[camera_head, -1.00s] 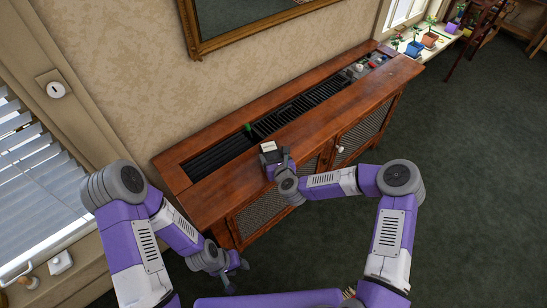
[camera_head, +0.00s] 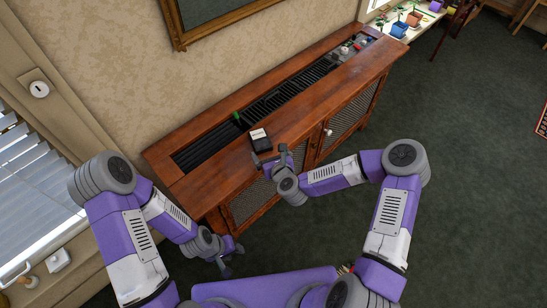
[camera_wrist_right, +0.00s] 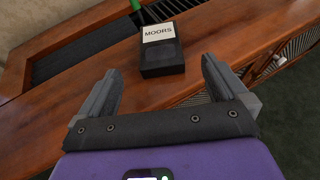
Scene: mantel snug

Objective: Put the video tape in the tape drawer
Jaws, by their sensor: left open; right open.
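The video tape (camera_head: 260,144) is a black block with a white label on top. It lies on the front ledge of the wooden cabinet (camera_head: 215,183). In the right wrist view the tape (camera_wrist_right: 162,64) has a label reading "MOORS". My right gripper (camera_head: 270,157) is open just in front of the tape. In the right wrist view its fingers (camera_wrist_right: 158,78) are spread, with the tape just beyond the tips and nothing between them. My left gripper (camera_head: 228,267) is open and low, by the cabinet's near left end. I cannot make out an open tape drawer.
The cabinet top has a long dark slatted recess (camera_head: 285,98) with a small green object (camera_head: 237,118) standing at it. Mesh doors with a white knob (camera_head: 328,132) form the front. A picture frame hangs above. Dark floor (camera_head: 470,170) is free to the right.

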